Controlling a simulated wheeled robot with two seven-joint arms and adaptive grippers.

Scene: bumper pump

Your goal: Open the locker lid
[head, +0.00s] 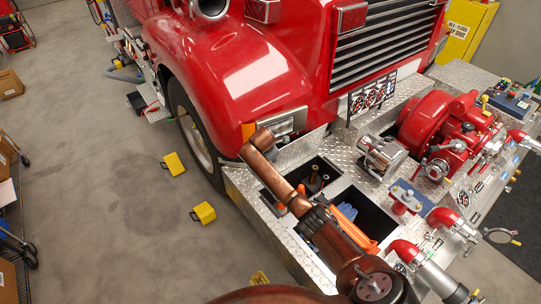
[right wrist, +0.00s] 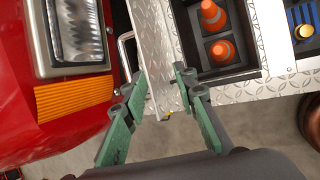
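The locker lid (head: 301,150) is a diamond-plate panel standing raised beside the headlight, at the left end of the bumper. It also shows in the right wrist view (right wrist: 158,50), seen nearly along its edge. The locker (head: 326,168) under it is uncovered and holds orange cones (right wrist: 222,50). My right gripper (right wrist: 156,82) has its green fingers apart, one on each side of the lid's near end; I cannot tell whether either touches it. In the head view my right arm hides this gripper. My left gripper is not in view.
A second open compartment (head: 375,217) with blue and orange items lies beside the locker. The headlight (head: 284,124) and orange marker lamp (right wrist: 74,100) are close to my right gripper. A red pump (head: 440,122) stands on the bumper. Yellow wheel chocks (head: 203,213) lie on the floor.

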